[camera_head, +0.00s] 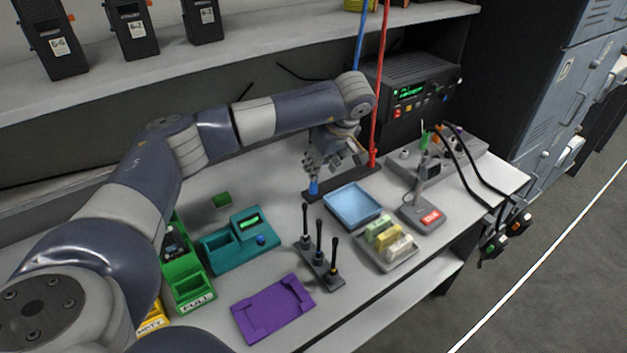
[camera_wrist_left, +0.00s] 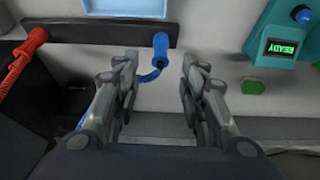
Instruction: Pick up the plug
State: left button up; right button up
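A blue plug (camera_head: 313,187) stands at the left end of a dark strip (camera_head: 345,184) on the bench. In the left wrist view the blue plug (camera_wrist_left: 161,48) shows ahead, roughly midway between my fingers, with a blue cable curling from it. A red plug (camera_head: 373,158) with a red cable stands at the strip's other end; it also shows at the upper left of the left wrist view (camera_wrist_left: 37,38). My left gripper (camera_head: 330,165) is open and empty, close above and behind the blue plug. The fingers (camera_wrist_left: 159,68) do not appear to touch it. My right gripper is out of view.
A blue tray (camera_head: 352,203) lies just in front of the strip. A teal station (camera_head: 240,245), a stand of several antennas (camera_head: 320,265) and a purple mat (camera_head: 272,310) are nearer. A black radio unit (camera_head: 415,90) stands behind right. A shelf (camera_head: 250,45) runs above.

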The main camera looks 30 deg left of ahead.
pick_arm(q)
jog(key=shift+p+x, duration=0.7)
jog(key=shift+x, duration=2.7)
jog(key=shift+a, duration=0.1)
jog(key=c, duration=0.8)
